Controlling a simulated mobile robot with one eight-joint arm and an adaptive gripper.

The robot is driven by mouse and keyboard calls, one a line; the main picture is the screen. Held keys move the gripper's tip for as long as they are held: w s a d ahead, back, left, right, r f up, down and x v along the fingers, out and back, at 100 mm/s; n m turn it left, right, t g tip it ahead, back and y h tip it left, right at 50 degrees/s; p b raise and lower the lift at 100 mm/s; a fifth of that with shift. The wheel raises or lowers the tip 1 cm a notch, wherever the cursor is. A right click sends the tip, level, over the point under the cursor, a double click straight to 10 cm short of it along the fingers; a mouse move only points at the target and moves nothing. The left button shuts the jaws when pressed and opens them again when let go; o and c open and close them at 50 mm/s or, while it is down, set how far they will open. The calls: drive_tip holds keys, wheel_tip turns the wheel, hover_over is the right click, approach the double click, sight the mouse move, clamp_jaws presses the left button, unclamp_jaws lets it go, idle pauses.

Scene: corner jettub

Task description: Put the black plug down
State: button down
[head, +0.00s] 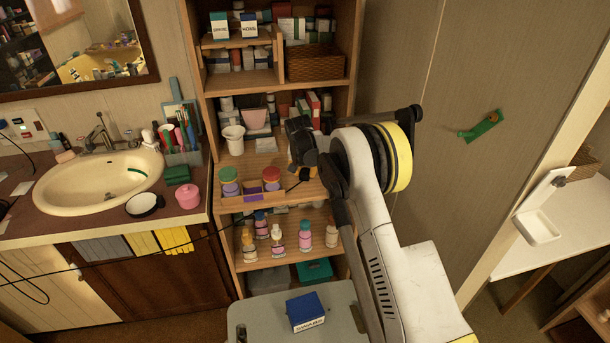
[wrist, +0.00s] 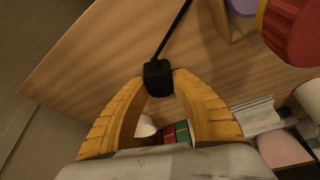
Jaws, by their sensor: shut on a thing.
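The black plug (wrist: 158,77) is held between the two yellow fingertips of my gripper (wrist: 159,80) in the wrist view. Its black cord runs up from it, over a wooden shelf board (wrist: 100,55). My gripper is shut on the plug, with the board behind it; I cannot tell whether the plug touches the wood. In the head view my arm reaches into the open wooden shelf (head: 230,258), at the level of the jars. My dark wrist hides most of the fingers there.
Lidded jars stand left of my gripper, one green-topped (head: 229,182) and one red-topped (head: 271,180). A white cup (head: 233,139) stands behind. Several bottles (head: 277,240) fill the shelf below. A stool (head: 260,312) holds a blue box (head: 305,311). A sink (head: 98,183) is at left.

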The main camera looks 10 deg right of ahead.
sight(308, 172)
drive_tip(key=shift+r+p, duration=0.3)
drive_tip(key=shift+r, duration=0.2)
drive_tip(key=r+p, duration=0.1)
drive_tip(key=r, duration=0.1)
drive_tip(key=r+p, duration=0.1)
drive_tip(key=r, duration=0.1)
drive_tip(key=shift+s+d, duration=0.2)
drive_tip(key=shift+d, duration=0.2)
drive_tip(key=s+d+r+p, duration=0.3)
drive_tip(key=s+d+r, duration=0.2)
drive_tip(key=d, duration=0.4)
drive_tip(key=shift+s+d+r, duration=0.15)
drive_tip(key=shift+s+r, duration=0.1)
drive_tip(key=shift+r, duration=0.25)
